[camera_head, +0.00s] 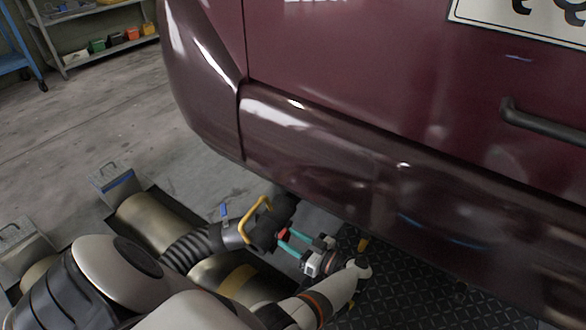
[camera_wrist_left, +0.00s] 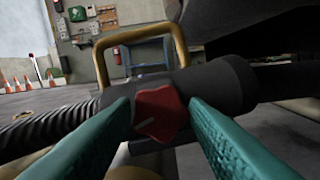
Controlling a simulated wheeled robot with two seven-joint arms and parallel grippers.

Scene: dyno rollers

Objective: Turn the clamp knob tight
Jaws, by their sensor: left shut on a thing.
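The clamp knob (camera_wrist_left: 160,112) is red and lobed, with a pale mark on its face. It sits on the dark nozzle (camera_wrist_left: 232,84) at the end of a ribbed hose (camera_wrist_left: 55,125). A yellow handle (camera_wrist_left: 103,62) rises from the nozzle; it also shows in the head view (camera_head: 256,212). My left gripper (camera_head: 285,239) is beside the nozzle below the car's bumper. Its teal fingers lie on both sides of the knob and are shut on it. In the head view the knob is mostly hidden by the fingers. My right gripper is not in view.
The maroon car (camera_head: 350,150) overhangs the nozzle closely. Metal rollers (camera_head: 150,220) lie in the floor below the hose, and a black tread plate (camera_head: 400,285) is at the right. Shelves (camera_head: 100,30) stand far back, with open floor before them.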

